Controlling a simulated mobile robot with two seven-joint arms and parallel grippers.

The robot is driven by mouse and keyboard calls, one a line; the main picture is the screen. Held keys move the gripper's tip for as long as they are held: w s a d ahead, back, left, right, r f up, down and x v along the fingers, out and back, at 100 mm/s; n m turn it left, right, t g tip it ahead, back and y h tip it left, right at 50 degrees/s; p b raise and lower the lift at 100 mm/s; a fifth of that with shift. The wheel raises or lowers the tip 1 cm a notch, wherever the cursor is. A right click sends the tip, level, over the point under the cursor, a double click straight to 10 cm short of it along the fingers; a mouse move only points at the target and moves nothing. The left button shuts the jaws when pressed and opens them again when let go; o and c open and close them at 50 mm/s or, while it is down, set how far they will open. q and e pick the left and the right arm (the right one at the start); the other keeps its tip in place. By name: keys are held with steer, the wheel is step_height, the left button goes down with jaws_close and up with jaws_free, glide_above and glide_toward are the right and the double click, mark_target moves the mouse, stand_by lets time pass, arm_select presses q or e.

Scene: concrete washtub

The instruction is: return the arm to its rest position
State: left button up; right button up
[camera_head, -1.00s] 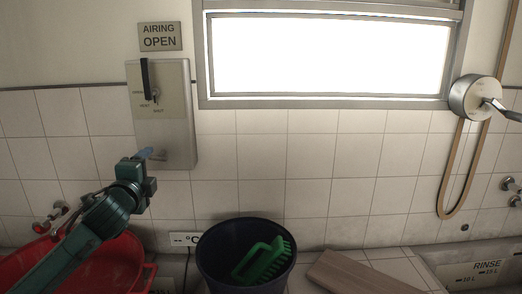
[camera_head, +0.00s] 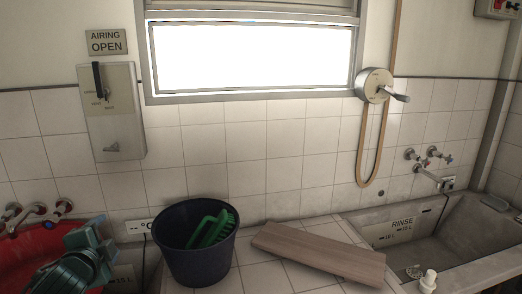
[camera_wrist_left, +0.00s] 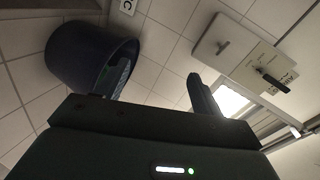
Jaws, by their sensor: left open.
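My left arm, teal, shows at the lower left of the head view, low in front of the red tub. Its gripper (camera_head: 96,236) is apart from the wall. In the left wrist view the two dark fingers of this gripper (camera_wrist_left: 160,88) stand wide apart with nothing between them. My right gripper is in neither view.
A red tub (camera_head: 25,250) is behind my left arm. A dark bucket (camera_head: 195,262) with a green brush (camera_head: 212,228) stands on the tiled counter beside a wooden board (camera_head: 318,254). A concrete rinse basin (camera_head: 470,262) is at the right. A grey lever box (camera_head: 112,125) hangs on the wall.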

arm_select(q)
steer(key=s+d+f+n+g+h, duration=0.2)
steer(key=s+d+f+n+g, duration=0.4)
steer(key=s+f, duration=0.65)
steer(key=s+d+f+n+g+h, duration=0.1)
steer(key=s+d+f+n+g, duration=0.25)
steer(key=s, duration=0.55)
steer(key=s+d+f+n+g+h, duration=0.15)
steer(key=s+d+f, duration=0.25)
steer(key=s, duration=0.5)
steer(key=w+d+f+t+h, duration=0.1)
steer(key=w+d+f+t, duration=0.1)
steer(key=f, duration=0.3)
steer(key=w+d+f+t, duration=0.3)
steer(key=f+t, duration=0.1)
steer(key=shift+f+m+h, duration=0.3)
steer(key=shift+f+h, duration=0.05)
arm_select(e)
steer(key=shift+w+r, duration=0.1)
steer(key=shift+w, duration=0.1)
